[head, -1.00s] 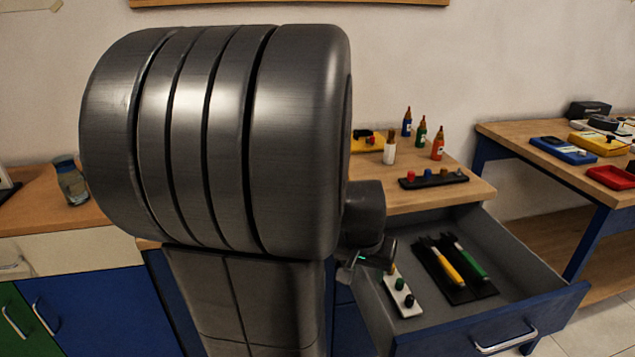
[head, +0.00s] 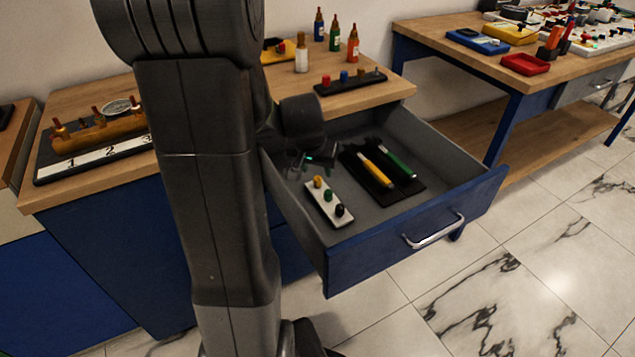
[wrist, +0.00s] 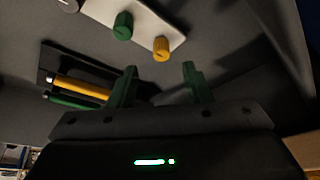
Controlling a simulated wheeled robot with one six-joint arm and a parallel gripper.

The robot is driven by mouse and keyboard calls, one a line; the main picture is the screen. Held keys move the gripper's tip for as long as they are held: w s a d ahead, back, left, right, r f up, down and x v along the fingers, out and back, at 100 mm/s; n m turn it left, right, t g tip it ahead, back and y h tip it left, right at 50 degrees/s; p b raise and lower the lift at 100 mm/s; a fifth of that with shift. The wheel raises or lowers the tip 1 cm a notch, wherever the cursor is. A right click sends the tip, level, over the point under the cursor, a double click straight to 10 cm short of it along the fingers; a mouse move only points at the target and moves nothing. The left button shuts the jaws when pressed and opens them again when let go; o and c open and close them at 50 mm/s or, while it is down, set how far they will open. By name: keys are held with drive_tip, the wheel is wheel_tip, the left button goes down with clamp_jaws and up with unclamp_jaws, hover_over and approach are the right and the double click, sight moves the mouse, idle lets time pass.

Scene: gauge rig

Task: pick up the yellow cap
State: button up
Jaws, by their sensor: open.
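The yellow cap (head: 318,182) stands at the back end of a white strip (head: 323,208) in the open drawer. A green cap (head: 328,195) and a black cap (head: 340,210) share the strip. My gripper (head: 309,166) is over the drawer, close behind the yellow cap. In the wrist view my open, empty gripper (wrist: 160,72) has the yellow cap (wrist: 161,49) beyond its fingertips, roughly centred between them and apart from both. The green cap (wrist: 123,26) is left of it there.
A black tray (head: 352,164) with a yellow-handled and a green-handled tool lies right of the strip. Grey drawer walls and the blue drawer front (head: 395,236) surround them. The worktop (head: 378,98) behind holds bottles and a black rack (head: 352,84).

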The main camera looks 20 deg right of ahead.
sight(317, 178)
drive_tip(key=x, duration=0.2)
drive_tip(key=b+x, duration=0.1)
drive_tip(key=x, duration=0.1)
drive_tip(key=shift+a+f, duration=0.15)
drive_tip(key=shift+f, duration=0.2)
clamp_jaws()
drive_tip(key=shift+r, duration=0.1)
wheel_tip(317, 178, up, 10)
drive_tip(key=p, duration=0.2)
drive_tip(key=shift+p, duration=0.35)
